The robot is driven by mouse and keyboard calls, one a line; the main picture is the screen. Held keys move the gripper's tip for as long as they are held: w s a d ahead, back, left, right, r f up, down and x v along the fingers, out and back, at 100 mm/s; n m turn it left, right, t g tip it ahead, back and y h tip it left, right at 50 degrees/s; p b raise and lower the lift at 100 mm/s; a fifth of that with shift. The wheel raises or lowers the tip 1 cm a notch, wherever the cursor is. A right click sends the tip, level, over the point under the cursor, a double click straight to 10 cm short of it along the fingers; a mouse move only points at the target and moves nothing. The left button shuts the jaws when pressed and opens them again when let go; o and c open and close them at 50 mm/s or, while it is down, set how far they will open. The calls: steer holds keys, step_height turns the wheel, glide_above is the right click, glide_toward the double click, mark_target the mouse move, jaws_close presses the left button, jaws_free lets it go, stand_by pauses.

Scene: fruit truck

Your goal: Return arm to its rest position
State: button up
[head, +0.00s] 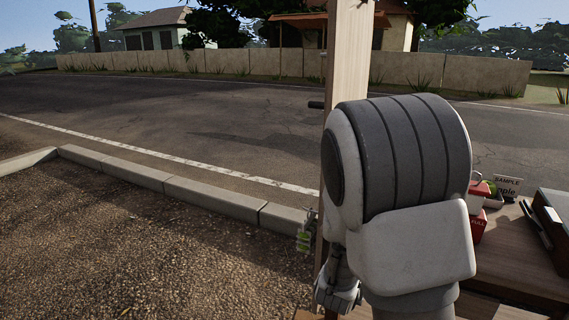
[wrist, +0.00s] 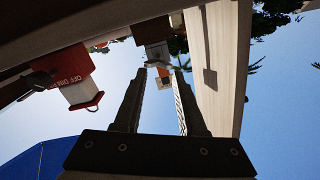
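My gripper (wrist: 161,74) shows in the wrist view with its two dark fingers apart and no object held between them. It is open, and sky and parts of the stand show beyond the fingertips. In the head view my arm (head: 400,160) is folded large in the foreground at right of centre, in front of a wooden post. Its thick grey and white link hides part of the counter. The fingers cannot be made out in the head view.
The wooden post (head: 346,50) stands close to my arm; a post also shows in the wrist view (wrist: 222,60). A red item (wrist: 62,70) is near the gripper. Gravel (head: 130,250) lies open at left.

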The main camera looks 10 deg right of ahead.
steer(key=s+a+r+n+g+y, duration=0.5)
steer(key=s+a+y, duration=0.35)
steer(key=a, duration=0.35)
steer(key=s+n+g+y, duration=0.1)
steer(key=s+n+g, duration=0.4)
steer(key=s, duration=1.5)
step_height(320, 180, up, 25)
steer(key=p, duration=2.5)
steer(key=shift+w+a+n+t, duration=0.2)
steer(key=shift+w+n+t, duration=0.1)
steer(key=shift+w, duration=0.1)
steer(key=shift+d, duration=0.1)
